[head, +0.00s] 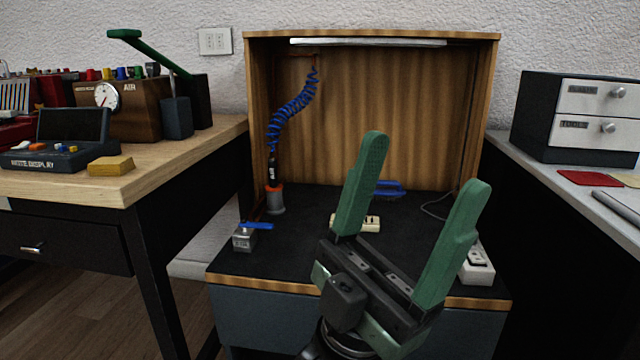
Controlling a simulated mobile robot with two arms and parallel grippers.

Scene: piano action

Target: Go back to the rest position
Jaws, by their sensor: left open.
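My left gripper (426,165) has two green fingers and a dark body, and it is in the head view at the lower right of centre. Its fingers point up and stand wide apart, with nothing between them. It shows in front of the wooden booth (400,90) with the black work surface (310,232). It hides part of that surface and part of a cream block (371,223). I cannot tell how far the gripper is from the surface. My right gripper is not in view.
A coiled blue hose (292,112) hangs in the booth above a grey-orange holder (275,199). A small grey box (244,238) with a blue lever stands front left. A wooden table (190,145) is left; a grey counter (560,178) with a drawer unit (540,115) is right.

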